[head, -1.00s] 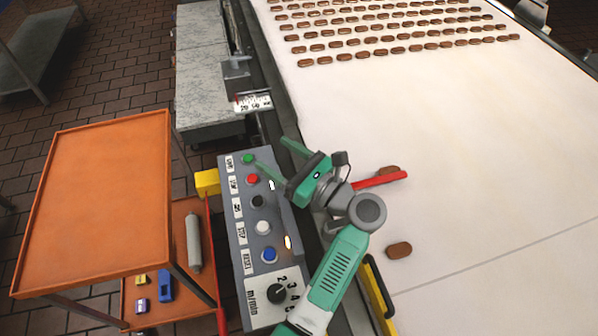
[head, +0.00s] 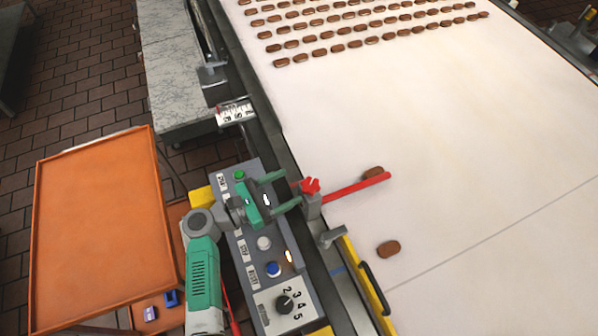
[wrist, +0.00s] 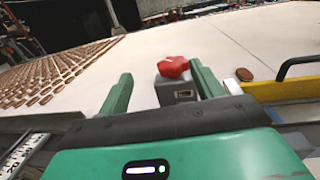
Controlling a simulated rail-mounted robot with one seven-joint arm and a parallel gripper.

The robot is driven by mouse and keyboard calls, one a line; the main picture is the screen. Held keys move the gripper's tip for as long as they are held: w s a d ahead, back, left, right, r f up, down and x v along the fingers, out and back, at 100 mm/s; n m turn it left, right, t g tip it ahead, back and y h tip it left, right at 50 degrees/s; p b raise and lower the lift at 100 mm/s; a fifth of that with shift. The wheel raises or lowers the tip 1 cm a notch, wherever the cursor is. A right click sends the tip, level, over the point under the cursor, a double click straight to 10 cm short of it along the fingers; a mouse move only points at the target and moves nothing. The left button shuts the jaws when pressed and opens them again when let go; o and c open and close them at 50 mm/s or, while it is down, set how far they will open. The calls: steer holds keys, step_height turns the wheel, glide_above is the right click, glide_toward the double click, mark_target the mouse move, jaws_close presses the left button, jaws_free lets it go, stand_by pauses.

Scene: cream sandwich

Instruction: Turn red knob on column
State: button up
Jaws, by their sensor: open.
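The red knob (head: 310,186) sits on top of a short grey column (head: 311,207) at the near edge of the conveyor belt. In the wrist view the knob (wrist: 173,67) shows between my two fingers, a little beyond the fingertips or level with them; the exact gap is hard to tell. My gripper (head: 287,190) is open and empty, its green fingers pointing right toward the column, one on each side of it in the picture. In the wrist view the gripper (wrist: 165,85) has one finger left and one right of the column (wrist: 176,90).
A red bar (head: 355,188) reaches from the column over the white belt (head: 430,130). The control panel (head: 262,222) with buttons and a dial lies under my arm. A yellow guard with a black handle (head: 375,288) is nearby. An orange cart (head: 100,225) stands left.

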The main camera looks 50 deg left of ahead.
mark_target(310, 185)
steer(key=shift+s+d+f+m+h, duration=0.4)
steer(key=shift+s+d+f+h, duration=0.1)
steer(key=shift+s+f+h, duration=0.2)
steer(key=p+x, duration=0.1)
steer(key=x, duration=0.7)
steer(key=shift+f, duration=0.1)
steer(key=c, duration=1)
